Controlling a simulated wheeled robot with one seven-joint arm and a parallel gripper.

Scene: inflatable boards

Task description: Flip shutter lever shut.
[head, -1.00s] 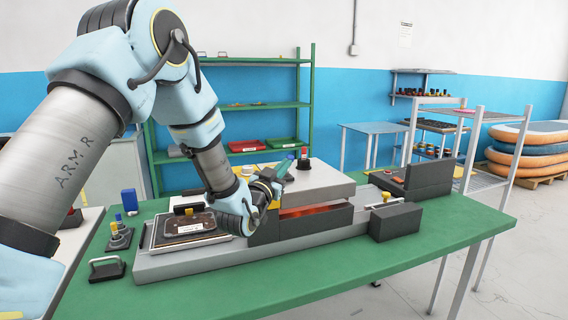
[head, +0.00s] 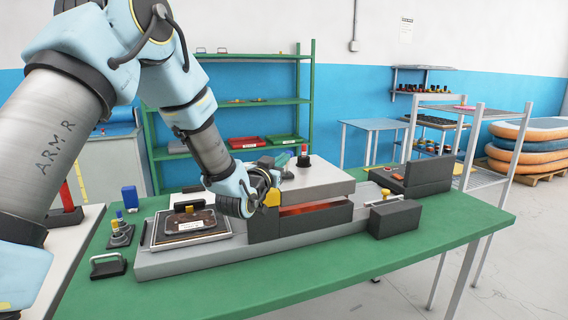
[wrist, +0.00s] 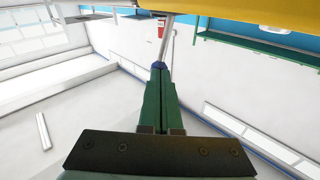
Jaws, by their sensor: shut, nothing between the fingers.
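The grey and black machine (head: 190,262) stands on the green table, with an orange glow in its front slot (head: 305,210). My gripper (head: 285,168) is at the left end of the machine's raised grey top, partly hidden behind my wrist. In the wrist view its green fingers (wrist: 158,98) are together and empty. A thin grey rod with a blue end (wrist: 158,66) shows just beyond the fingertips; it may be the shutter lever, and I cannot tell whether they touch. A yellow part (wrist: 265,8) crosses the top of that view. In the head view a yellow piece (head: 272,197) shows beside my gripper.
A red-topped knob (head: 304,153) stands on the machine's top. A framed plate (head: 190,226) lies at its left end, and a yellow knob (head: 386,193) sits to the right. A black block (head: 395,219) is at the front right. The table front is clear.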

